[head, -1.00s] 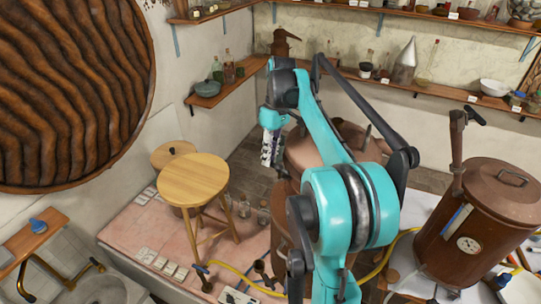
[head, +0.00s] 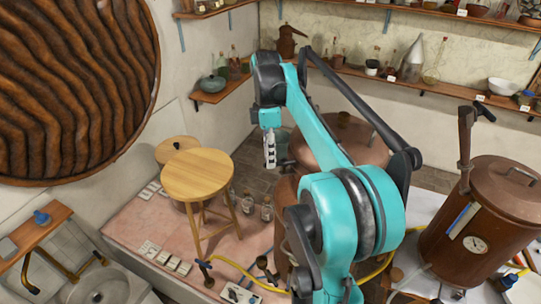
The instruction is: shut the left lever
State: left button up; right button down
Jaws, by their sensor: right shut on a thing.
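My right gripper (head: 270,158) hangs at the left side of the large copper pot (head: 335,150), its pale fingers pointing down and close together. A small dark piece (head: 286,162) shows right beside the fingertips; it seems to be the left lever, mostly hidden by the gripper and too small to make out. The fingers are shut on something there. My turquoise right arm covers much of the pot and what lies below it. My left gripper is not in view.
A wooden stool (head: 198,175) stands left of the gripper, with glass bottles (head: 247,204) by it. A copper boiler (head: 490,215) with an upright handle (head: 466,135) stands at the right. A yellow hose (head: 240,270) runs along the front. Shelves line the walls.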

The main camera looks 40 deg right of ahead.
jog(key=shift+s+a+n, duration=0.2)
jog(key=shift+s+n, duration=0.1)
jog(key=shift+n, duration=0.6)
jog(key=c, duration=1.5)
grip_release()
jog(key=shift+c, duration=0.2)
notch_tip(320, 180, up, 12)
jog(key=w, duration=0.2)
jog(key=shift+d+f, duration=0.15)
jog(key=shift+d, duration=0.15)
jog(key=shift+w, duration=0.1)
